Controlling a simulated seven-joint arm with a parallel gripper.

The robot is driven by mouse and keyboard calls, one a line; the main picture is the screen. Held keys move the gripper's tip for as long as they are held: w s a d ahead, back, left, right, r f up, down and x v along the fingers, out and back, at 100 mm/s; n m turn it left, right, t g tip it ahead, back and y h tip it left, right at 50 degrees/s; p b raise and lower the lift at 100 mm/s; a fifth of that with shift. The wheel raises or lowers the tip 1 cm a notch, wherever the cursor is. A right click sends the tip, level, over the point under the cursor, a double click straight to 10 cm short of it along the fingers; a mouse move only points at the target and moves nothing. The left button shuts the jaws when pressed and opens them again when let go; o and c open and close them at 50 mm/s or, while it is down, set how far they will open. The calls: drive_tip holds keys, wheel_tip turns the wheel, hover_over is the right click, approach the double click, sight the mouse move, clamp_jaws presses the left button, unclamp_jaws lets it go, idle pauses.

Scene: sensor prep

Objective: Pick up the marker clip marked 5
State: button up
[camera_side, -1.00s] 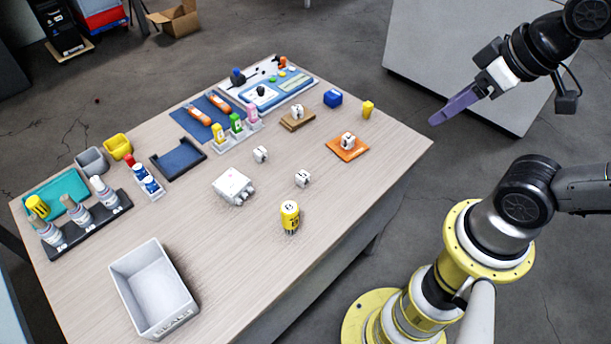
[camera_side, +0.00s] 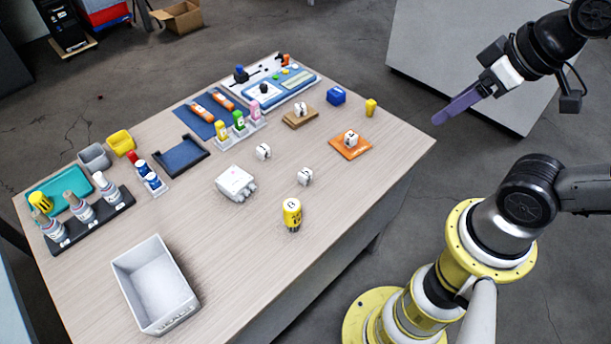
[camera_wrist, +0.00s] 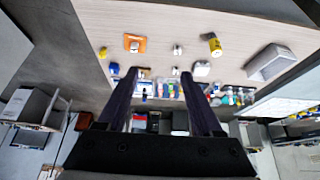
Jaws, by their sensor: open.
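Several small white marker clips are on the table, and their marks are too small for me to read, so I cannot tell which is 5. In the side view one clip (camera_side: 351,138) is on an orange pad (camera_side: 343,152). Another clip (camera_side: 301,108) is on a brown block (camera_side: 294,121). Two more, a nearer clip (camera_side: 304,177) and a farther clip (camera_side: 263,152), are on the bare tabletop. My gripper (camera_side: 438,119) is open and empty, up off the table's right edge. Its two dark purple fingers (camera_wrist: 158,73) stand apart in the wrist view.
A yellow canister (camera_side: 292,215) and a white box (camera_side: 234,183) stand near the clips. A grey bin (camera_side: 127,270) is at the front left. Bottles in a dark rack (camera_side: 95,222), trays and coloured holders line the left and back. The tabletop (camera_side: 230,265) between bin and canister is clear.

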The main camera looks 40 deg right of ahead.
drive_tip(key=w+r+n, duration=0.4)
drive_tip(key=w+n, duration=0.3)
drive_tip(key=n, duration=0.1)
drive_tip(key=n+g, duration=0.5)
drive_tip(key=n, duration=0.6)
hover_over(305, 172)
wheel_tip(305, 172, down, 18)
drive_tip(key=shift+g, duration=0.3)
drive_tip(key=f, duration=1)
drive_tip(key=shift+s+a+f, duration=0.1)
drive_tip(key=shift+s+f, duration=0.15)
drive_tip(key=shift+f, duration=0.05)
drive_tip(key=shift+w+f, duration=0.2)
drive_tip(key=shift+f, duration=2.75)
